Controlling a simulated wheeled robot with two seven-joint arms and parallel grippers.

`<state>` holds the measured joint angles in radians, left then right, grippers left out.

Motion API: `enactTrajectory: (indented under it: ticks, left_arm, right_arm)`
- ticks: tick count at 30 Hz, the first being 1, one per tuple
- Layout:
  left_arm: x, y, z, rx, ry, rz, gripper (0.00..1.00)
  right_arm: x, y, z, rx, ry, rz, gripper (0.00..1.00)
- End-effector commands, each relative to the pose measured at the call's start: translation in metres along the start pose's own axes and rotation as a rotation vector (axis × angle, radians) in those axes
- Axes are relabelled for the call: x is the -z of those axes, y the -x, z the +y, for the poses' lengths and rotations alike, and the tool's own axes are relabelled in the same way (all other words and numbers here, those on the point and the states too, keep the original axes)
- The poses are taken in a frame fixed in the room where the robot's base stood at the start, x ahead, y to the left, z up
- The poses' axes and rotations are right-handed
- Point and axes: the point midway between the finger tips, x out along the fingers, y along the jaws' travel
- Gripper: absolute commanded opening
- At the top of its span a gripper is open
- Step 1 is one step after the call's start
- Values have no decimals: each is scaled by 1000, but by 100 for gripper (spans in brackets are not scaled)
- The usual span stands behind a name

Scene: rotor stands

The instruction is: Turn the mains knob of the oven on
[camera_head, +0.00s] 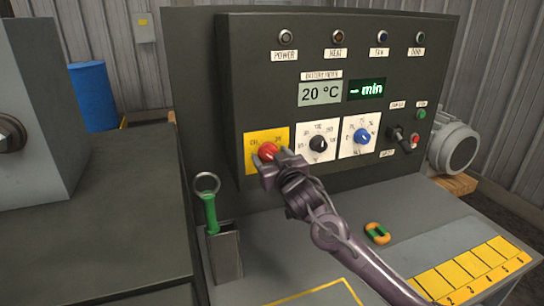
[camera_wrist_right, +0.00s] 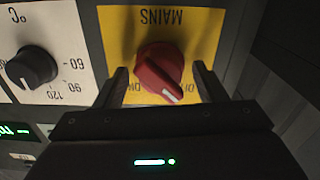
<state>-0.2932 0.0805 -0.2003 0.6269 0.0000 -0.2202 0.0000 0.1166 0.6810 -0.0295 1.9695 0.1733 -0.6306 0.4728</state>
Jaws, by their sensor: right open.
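The mains knob (camera_head: 267,151) is red and sits on a yellow plate (camera_head: 252,139) at the lower left of the oven's dark control panel (camera_head: 240,60). In the right wrist view the red knob (camera_wrist_right: 158,72) has a white pointer mark angled to the lower right, below the upside-down word MAINS. My right gripper (camera_head: 270,160) is at the knob. In the right wrist view its open fingers (camera_wrist_right: 160,85) stand on either side of the knob, with gaps visible. My left gripper is not in view.
A black knob (camera_head: 318,143) and a blue knob (camera_head: 362,136) are right of the mains knob. A green-handled tool (camera_head: 209,210) stands in a holder at left. An orange-green ring (camera_head: 377,233) lies on the bench. Unlit lamps line the panel's top.

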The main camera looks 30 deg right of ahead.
Motion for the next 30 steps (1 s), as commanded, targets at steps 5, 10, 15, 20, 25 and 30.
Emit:
enactTrajectory:
  ticks: [5, 10, 15, 20, 25, 30]
  left_arm:
    - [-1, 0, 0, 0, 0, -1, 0]
    - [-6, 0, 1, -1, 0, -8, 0]
    - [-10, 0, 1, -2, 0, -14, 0]
    - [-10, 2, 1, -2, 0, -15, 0]
    - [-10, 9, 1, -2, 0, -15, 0]
    - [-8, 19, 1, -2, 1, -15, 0]
  right_arm:
    - [0, 0, 0, 0, 0, -1, 51]
    - [0, 0, 0, 0, 0, -1, 29]
    - [0, 0, 0, 0, -2, -1, 20]
    - [0, 0, 0, 0, -25, -1, 20]
    - [2, 0, 0, 0, -98, -2, 20]
    - [2, 0, 0, -1, -224, -2, 20]
